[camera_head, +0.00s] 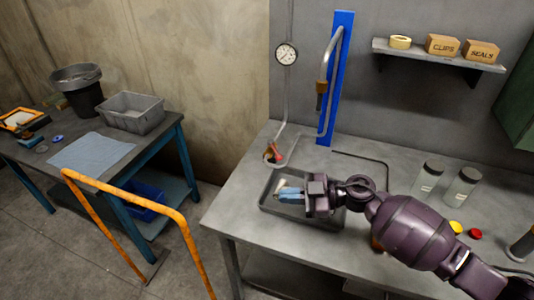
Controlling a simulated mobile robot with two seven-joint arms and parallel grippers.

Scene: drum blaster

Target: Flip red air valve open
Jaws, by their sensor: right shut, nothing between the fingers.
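The red air valve (273,154) is a small red handle on the grey pipe, low at the back left of the workbench. It is too small to tell its handle's exact angle. My right gripper (281,189) comes in from the right, with its pale blue-tipped fingers pointing left. It is shut and empty, over the dark tray and nearer the front than the valve. A gap shows between the fingers and the valve. My left gripper is not in view.
A pressure gauge (286,54) sits on the pipe above the valve. A blue upright (340,60) with a bent tube stands at the wall. The dark tray (266,207) lies under my gripper. Two jars (427,180) stand at right. An orange rail (126,189) stands at front left.

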